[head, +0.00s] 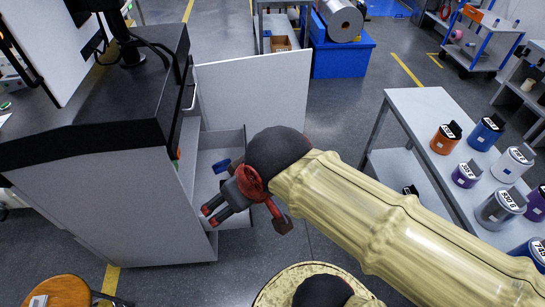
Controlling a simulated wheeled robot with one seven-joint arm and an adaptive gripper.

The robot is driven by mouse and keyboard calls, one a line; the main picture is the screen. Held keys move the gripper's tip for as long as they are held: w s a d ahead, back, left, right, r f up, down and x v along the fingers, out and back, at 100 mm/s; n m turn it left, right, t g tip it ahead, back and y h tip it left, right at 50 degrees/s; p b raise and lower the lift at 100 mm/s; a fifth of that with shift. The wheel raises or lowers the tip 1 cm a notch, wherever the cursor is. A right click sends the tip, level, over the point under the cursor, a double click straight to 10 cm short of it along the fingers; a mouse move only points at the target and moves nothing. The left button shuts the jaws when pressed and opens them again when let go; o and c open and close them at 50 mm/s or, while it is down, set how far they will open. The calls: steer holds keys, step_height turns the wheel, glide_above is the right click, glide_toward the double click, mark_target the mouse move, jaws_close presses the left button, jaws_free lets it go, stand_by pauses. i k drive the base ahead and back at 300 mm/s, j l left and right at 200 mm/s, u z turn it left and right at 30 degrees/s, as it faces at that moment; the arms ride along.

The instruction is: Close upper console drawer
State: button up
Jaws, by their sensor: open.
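The console (95,185) stands at the left, with a dark sloping top and pale side panels. An open drawer (222,137) sticks out from its right face. Its pale interior shows, but my gripper and wrist hide part of it. I cannot tell for sure whether this is the upper drawer. A large pale panel (255,88) also stands out from the console behind it. My gripper (246,214), red and dark grey, is open over the near end of the drawer. I see nothing held in it, and contact with the drawer cannot be told.
A grey table (410,104) with several labelled canisters stands at the right, near my arm. A round stool (62,291) is at the lower left. A blue block (343,58) bearing a metal roll is at the back. Floor between console and table is clear.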

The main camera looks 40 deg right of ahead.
mark_target(213, 146)
steer(key=k+l+z, duration=0.1)
steer(key=l, duration=0.55)
steer(key=l+z, duration=0.1)
steer(key=l, duration=0.5)
